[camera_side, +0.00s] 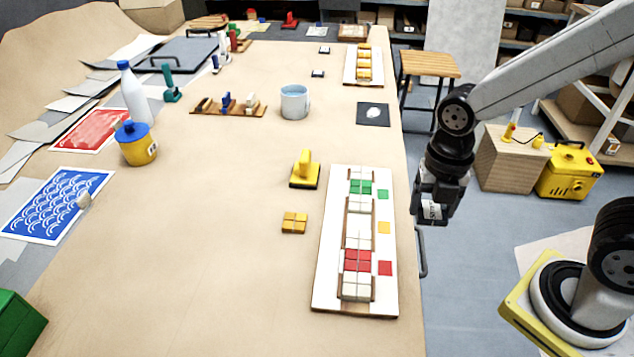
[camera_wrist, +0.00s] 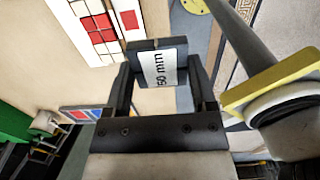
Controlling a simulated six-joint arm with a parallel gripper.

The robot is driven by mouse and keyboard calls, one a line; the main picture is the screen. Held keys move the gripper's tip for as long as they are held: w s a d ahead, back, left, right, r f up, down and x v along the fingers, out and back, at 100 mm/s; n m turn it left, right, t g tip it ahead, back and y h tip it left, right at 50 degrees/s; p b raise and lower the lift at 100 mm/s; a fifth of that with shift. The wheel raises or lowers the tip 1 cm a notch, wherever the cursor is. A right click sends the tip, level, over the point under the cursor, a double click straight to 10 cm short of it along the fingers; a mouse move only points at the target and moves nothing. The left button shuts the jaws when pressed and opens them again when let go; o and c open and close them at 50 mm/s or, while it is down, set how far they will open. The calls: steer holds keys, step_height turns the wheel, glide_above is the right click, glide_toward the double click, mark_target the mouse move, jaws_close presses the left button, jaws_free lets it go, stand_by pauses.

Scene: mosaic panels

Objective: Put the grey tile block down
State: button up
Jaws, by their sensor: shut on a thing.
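My gripper (camera_side: 431,218) hangs in the side view just off the table's right edge, right of the mosaic panel. It is shut on a dark grey block, taken as the grey tile block (camera_wrist: 145,45). A white label on it appears to read "50 mm" in the wrist view (camera_wrist: 159,69). The block is held up, apart from the table. The white mosaic panel (camera_side: 388,300) lies near the table's right edge, with white, green and red tiles between wooden rails. Green, yellow and red squares mark its right side. The panel's red and white tiles also show in the wrist view (camera_wrist: 97,27).
A yellow tile block (camera_side: 294,223) and a yellow-handled tool (camera_side: 304,170) lie left of the panel. A mug (camera_side: 294,101), a yellow pot (camera_side: 135,145) and a white bottle (camera_side: 133,95) stand farther back. Bare table lies left and in front of the panel.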

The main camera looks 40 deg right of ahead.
steer(key=shift+a, duration=0.15)
steer(key=shift+w+a+n, duration=0.2)
steer(key=shift+a+n, duration=0.2)
steer(key=shift+a, duration=0.15)
steer(key=a+f+n, duration=0.2)
steer(key=a+n, duration=0.6)
steer(key=a, duration=0.7)
steer(key=shift+s+f, duration=0.15)
steer(key=shift+s, duration=0.15)
steer(key=shift+a, duration=0.15)
steer(key=w+a+f, duration=0.2)
steer(key=w, duration=0.1)
steer(key=w+a+f, duration=0.2)
steer(key=w+f, duration=0.1)
steer(key=w, duration=0.1)
steer(key=w+a+f, duration=0.2)
steer(key=w+f, duration=0.1)
steer(key=w, duration=0.1)
steer(key=shift+a+f, duration=0.15)
steer(key=shift+f, duration=0.1)
steer(key=shift+w+a+f, duration=0.2)
steer(key=shift+w+f, duration=0.1)
steer(key=shift+f, duration=0.1)
